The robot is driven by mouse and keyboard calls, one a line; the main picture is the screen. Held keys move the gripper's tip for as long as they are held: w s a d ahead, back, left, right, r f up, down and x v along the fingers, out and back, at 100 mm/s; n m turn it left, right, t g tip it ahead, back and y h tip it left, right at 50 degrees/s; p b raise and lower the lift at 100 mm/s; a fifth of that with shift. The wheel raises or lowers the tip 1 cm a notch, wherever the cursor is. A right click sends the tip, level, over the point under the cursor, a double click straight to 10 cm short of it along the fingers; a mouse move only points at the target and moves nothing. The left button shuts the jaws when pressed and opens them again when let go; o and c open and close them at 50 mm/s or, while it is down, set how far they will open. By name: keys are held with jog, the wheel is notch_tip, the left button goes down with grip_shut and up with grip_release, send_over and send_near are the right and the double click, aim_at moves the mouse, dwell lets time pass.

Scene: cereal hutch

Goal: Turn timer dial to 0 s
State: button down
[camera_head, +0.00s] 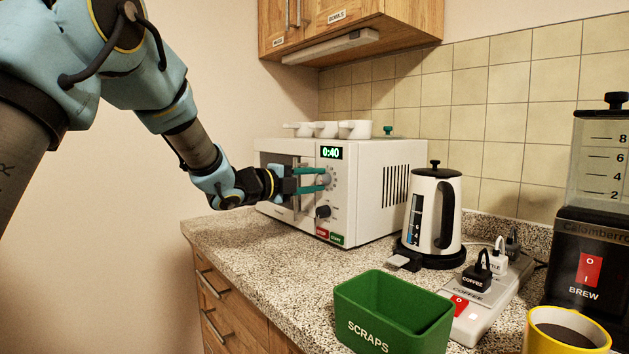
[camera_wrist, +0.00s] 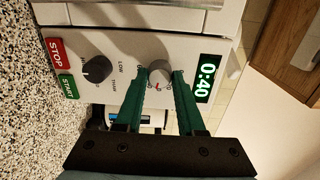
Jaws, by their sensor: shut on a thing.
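The white microwave (camera_head: 375,200) stands on the counter at the back. Its display (camera_head: 331,152) reads 0:40, and the same display shows in the wrist view (camera_wrist: 206,83). The grey timer dial (camera_wrist: 160,77) sits just beside the display, with a small red mark near its edge. My gripper (camera_head: 322,180) reaches the microwave's control panel from the left. In the wrist view its two green fingers (camera_wrist: 161,76) lie on either side of the timer dial, shut on it. The fingers hide parts of the dial's surrounding scale.
A black power knob (camera_wrist: 97,69) sits by the red STOP (camera_wrist: 56,51) and green START (camera_wrist: 68,87) buttons. A white kettle (camera_head: 428,215), a green SCRAPS bin (camera_head: 385,325) and a power strip (camera_head: 485,312) stand to the right. White cups (camera_head: 355,129) sit on the microwave.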

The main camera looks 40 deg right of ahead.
jog(key=n+p, duration=0.1)
jog(key=n, duration=0.3)
jog(key=shift+w+r+p, duration=0.1)
jog(key=shift+p, duration=0.25)
jog(key=n+p, duration=0.3)
jog(key=n, duration=0.2)
jog(key=shift+n+g, duration=0.3)
jog(key=n+p, duration=0.3)
jog(key=n, duration=0.2)
jog(key=n+p, duration=0.3)
jog(key=n, duration=0.2)
jog(key=shift+f, duration=0.2)
jog(key=c, duration=0.5)
grip_release()
jog(key=a+b, duration=0.1)
jog(key=a, duration=0.6)
jog(key=w+a+b, duration=0.1)
jog(key=a, duration=0.2)
jog(key=shift+a+b, duration=0.35)
jog(key=shift+a, duration=0.05)
